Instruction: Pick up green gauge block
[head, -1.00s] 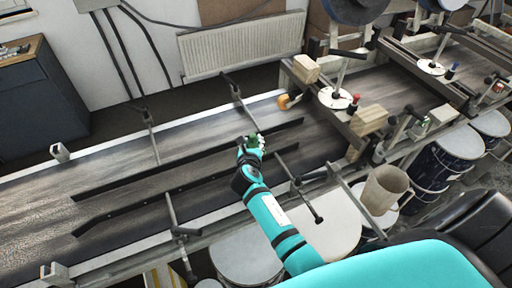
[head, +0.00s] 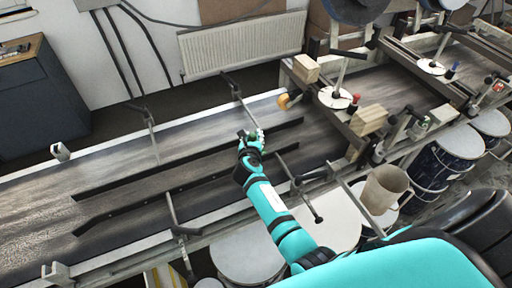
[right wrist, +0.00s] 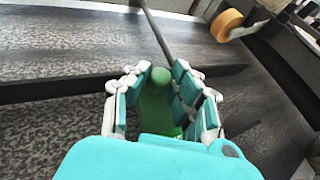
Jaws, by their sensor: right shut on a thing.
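The green gauge block (right wrist: 158,105) is between the fingers of my right gripper (right wrist: 165,100) in the right wrist view. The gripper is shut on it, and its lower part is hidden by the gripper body. In the head view my right gripper (head: 251,138) is over the conveyor belt, near the upper black guide rail, and only a little green of the block (head: 243,133) shows. I cannot tell how far it is above the belt. My left gripper is not in view.
The dark conveyor belt (head: 40,220) is largely clear to the left. Metal guide rods cross its edges. An orange roll (head: 284,102) and wooden blocks (head: 306,68) are at the right. A beige mug (head: 384,190) stands near the front side.

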